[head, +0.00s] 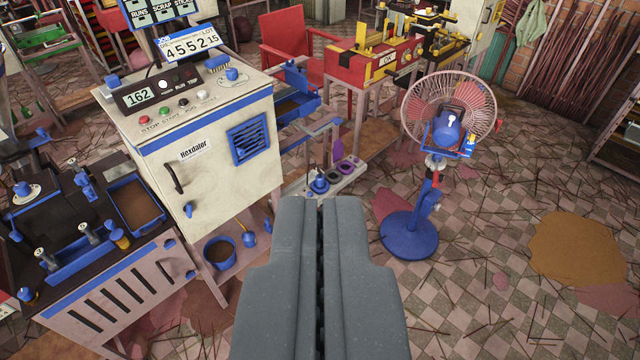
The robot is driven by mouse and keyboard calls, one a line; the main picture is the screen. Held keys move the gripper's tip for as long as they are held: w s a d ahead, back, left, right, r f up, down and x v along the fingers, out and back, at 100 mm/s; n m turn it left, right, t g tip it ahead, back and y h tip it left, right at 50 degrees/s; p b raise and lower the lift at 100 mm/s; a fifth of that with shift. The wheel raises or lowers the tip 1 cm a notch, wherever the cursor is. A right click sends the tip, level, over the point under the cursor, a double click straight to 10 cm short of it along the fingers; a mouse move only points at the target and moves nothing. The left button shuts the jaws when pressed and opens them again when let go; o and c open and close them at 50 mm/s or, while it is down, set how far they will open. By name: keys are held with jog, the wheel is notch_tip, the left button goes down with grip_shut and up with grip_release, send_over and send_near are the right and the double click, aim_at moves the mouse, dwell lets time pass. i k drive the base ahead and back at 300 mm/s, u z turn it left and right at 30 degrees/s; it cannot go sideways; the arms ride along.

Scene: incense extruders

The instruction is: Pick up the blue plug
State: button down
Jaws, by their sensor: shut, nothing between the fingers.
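A small blue piece (319,183) with a narrow upright tip sits at the near left end of a pale rack (345,181). It looks like the blue plug, but it is small and its lower part is hard to make out. My gripper (320,202) is in the lower middle of the view, its two grey fingers shut together and empty. The fingertips point toward the rack and appear just below the blue piece in the picture. I cannot tell how far apart they are in depth.
Dark round spots and a purple upright piece (337,138) show on or behind the rack. A white cabinet (215,165) with a control panel stands left. A blue-based fan (410,235) stands right. A blue bucket (220,250) sits by the cabinet. Tiled floor with scattered sticks lies right.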

aim_at(320, 178)
jog(key=z, duration=0.8)
jog(key=i, duration=2.4)
jog(key=u, duration=0.75)
jog(key=i, duration=0.35)
jog(key=u, duration=0.4)
